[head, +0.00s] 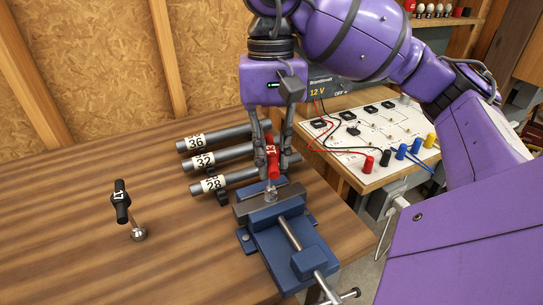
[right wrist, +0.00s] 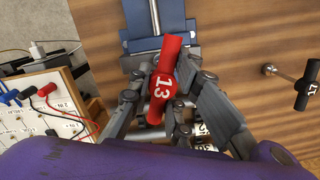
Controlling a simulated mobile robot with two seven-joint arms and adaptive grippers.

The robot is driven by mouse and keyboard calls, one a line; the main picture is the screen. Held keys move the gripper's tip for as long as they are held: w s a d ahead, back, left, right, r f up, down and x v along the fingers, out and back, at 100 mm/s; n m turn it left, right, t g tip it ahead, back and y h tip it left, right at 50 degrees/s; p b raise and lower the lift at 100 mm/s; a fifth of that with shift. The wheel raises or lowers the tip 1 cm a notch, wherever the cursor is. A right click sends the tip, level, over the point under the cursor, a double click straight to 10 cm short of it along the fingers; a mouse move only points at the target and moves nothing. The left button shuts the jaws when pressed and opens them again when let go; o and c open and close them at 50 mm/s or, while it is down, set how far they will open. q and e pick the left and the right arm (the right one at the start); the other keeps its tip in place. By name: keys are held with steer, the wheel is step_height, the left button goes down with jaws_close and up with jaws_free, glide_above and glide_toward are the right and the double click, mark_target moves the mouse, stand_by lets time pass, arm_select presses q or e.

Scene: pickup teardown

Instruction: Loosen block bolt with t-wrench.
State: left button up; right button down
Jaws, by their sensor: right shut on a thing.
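A red T-wrench marked 13 (head: 272,148) stands upright above the blue vise (head: 285,250), its shaft pointing down. My right gripper (head: 272,165) is shut on it, with a finger on each side of its handle. The right wrist view also shows the red handle (right wrist: 163,85) between the fingers (right wrist: 168,108). The metal piece at the wrench's lower end (head: 270,195) is at the vise jaws; I cannot tell whether the wrench sits on the bolt. A black T-wrench marked 17 (head: 122,205) stands on the table at left. My left gripper is not in view.
Grey tubes marked 36 (head: 222,137), 32 (head: 225,156) and 28 (head: 230,180) lie in holders behind the vise. A circuit board with wires (head: 375,145) stands at the right. The wooden table (head: 70,250) is clear at front left.

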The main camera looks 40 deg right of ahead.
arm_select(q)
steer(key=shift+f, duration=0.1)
arm_select(e)
steer(key=shift+f+n, duration=0.5)
steer(key=n, duration=0.3)
steer(key=shift+h, duration=0.4)
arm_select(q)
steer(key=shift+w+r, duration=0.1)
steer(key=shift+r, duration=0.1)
arm_select(e)
steer(key=shift+w+d+r+p, duration=0.15)
steer(key=shift+w+r+p, duration=0.05)
steer(key=shift+r+p, duration=0.7)
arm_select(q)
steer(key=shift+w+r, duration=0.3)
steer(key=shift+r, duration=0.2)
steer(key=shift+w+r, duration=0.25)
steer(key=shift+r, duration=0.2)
arm_select(e)
steer(key=shift+s+r, duration=0.1)
steer(key=shift+r, duration=0.25)
